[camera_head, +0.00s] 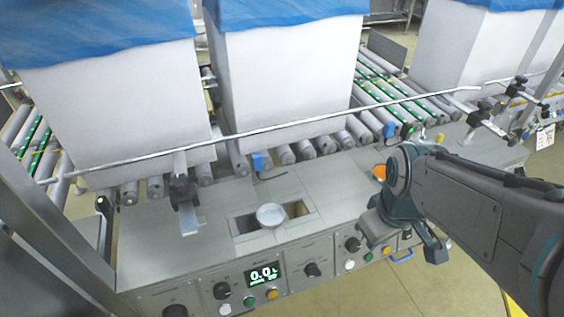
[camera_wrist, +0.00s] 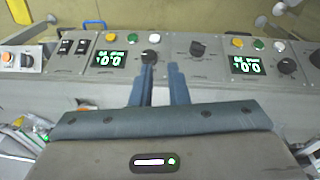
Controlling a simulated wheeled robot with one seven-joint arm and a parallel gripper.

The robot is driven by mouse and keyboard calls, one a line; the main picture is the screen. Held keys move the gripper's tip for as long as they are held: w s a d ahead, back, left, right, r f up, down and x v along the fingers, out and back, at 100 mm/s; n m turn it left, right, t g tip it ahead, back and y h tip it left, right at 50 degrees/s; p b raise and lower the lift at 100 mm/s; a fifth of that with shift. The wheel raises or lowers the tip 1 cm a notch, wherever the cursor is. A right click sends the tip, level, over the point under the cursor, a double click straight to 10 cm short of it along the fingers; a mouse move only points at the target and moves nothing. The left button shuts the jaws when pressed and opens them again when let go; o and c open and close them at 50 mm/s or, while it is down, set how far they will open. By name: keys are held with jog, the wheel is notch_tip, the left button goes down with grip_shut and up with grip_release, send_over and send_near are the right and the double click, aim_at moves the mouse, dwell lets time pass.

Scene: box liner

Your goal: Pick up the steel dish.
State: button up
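The steel dish (camera_head: 270,215) is a small round shallow bowl. It sits at a rectangular dark opening (camera_head: 246,223) in the grey machine top, in the middle of the head view. I cannot tell whether it rests in the opening or on its edge. The dish does not show in the wrist view.
Tall white boxes (camera_head: 285,85) with blue liners stand on the roller conveyor (camera_head: 350,135) behind. A metal rail (camera_head: 250,131) crosses above the machine top. The control panel (camera_head: 262,277) faces front. The grey top around the dish is mostly clear.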

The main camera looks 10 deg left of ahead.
jog(key=w+a+r+n+p, duration=0.2)
jog(key=w+a+n, duration=0.2)
jog(key=a+n, duration=0.45)
jog(key=n+y+p, duration=0.2)
jog(key=n, duration=1.1)
send_near(278, 222)
jog(key=b+x, duration=0.1)
jog(key=x, duration=0.1)
jog(key=b+x, duration=0.1)
jog(key=shift+w+a+f, duration=0.1)
jog(key=shift+a+f, duration=0.2)
jog(key=x, duration=0.2)
jog(key=b+x, duration=0.1)
jog(key=x, duration=0.2)
jog(key=shift+d+f, duration=0.15)
jog(key=shift+d, duration=0.05)
grip_shut()
